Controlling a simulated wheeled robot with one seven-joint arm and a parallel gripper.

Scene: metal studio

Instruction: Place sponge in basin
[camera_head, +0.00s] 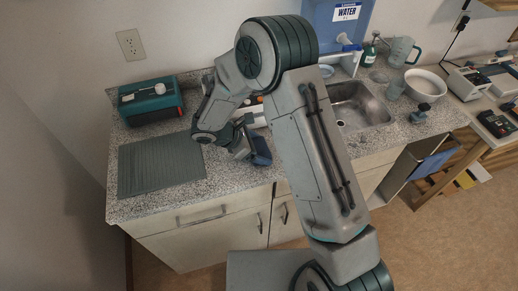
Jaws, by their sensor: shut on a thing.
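My gripper (247,147) is over the front part of the counter, left of the basin. It is shut on a dark blue block (262,153), which looks like the sponge; its full shape is partly hidden by the fingers. The basin (362,106) is a metal sink set in the counter, to the right behind my arm. My arm hides its left side. The visible part of the basin looks empty.
A ribbed grey mat (160,164) lies on the left of the counter, below a teal box (149,101). A white bowl (425,84), a jug (401,51) and a dark green bottle (370,54) stand right of and behind the basin.

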